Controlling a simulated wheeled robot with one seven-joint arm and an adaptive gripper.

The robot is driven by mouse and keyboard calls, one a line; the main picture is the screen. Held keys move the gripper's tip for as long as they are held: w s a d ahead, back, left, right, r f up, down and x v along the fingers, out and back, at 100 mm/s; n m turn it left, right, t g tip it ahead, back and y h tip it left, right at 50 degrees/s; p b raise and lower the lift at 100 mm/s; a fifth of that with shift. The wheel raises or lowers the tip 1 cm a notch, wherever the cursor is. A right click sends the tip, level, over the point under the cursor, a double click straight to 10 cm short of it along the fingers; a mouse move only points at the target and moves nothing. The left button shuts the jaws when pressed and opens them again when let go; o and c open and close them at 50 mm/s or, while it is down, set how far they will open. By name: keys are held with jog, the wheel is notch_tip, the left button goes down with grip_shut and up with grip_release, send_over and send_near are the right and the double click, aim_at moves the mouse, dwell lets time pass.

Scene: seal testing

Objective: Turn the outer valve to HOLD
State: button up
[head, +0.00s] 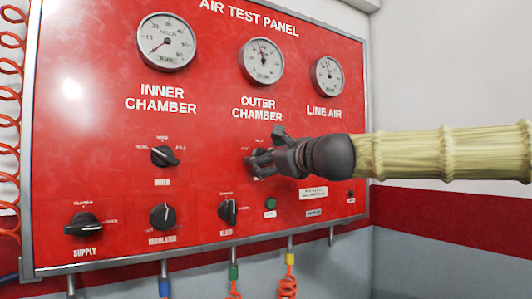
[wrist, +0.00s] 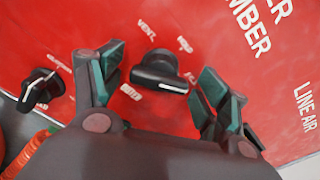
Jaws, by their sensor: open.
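The outer valve (wrist: 160,70) is a black knob with a raised bar on the red panel. In the wrist view its labels VENT, HOLD and FILL show around it, and the white-marked end of the bar points toward FILL. My gripper (wrist: 162,66) is open, with one finger on either side of the knob and visible gaps between. In the head view my gripper (head: 264,155) is at the panel below the OUTER CHAMBER label and hides most of the outer valve. I cannot tell how deep the fingers reach.
The inner valve (head: 165,156) is to the left. The supply knob (head: 83,225), regulator knob (head: 162,217) and bleed knob (head: 228,211) sit below, with a green button (head: 270,203). Gauges are above. Hoses hang under the panel (head: 100,120), and a red coiled hose (head: 10,120) is at left.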

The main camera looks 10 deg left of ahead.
jog(key=shift+w+a, duration=0.25)
jog(key=shift+a, duration=0.05)
jog(key=c, duration=1)
jog(key=shift+c, duration=0.2)
jog(key=shift+n, duration=0.3)
jog(key=n+b, duration=0.2)
jog(key=n, duration=0.3)
jog(key=shift+f, duration=0.1)
jog(key=n+b, duration=0.2)
jog(key=n, duration=0.4)
jog(key=shift+b, duration=0.4)
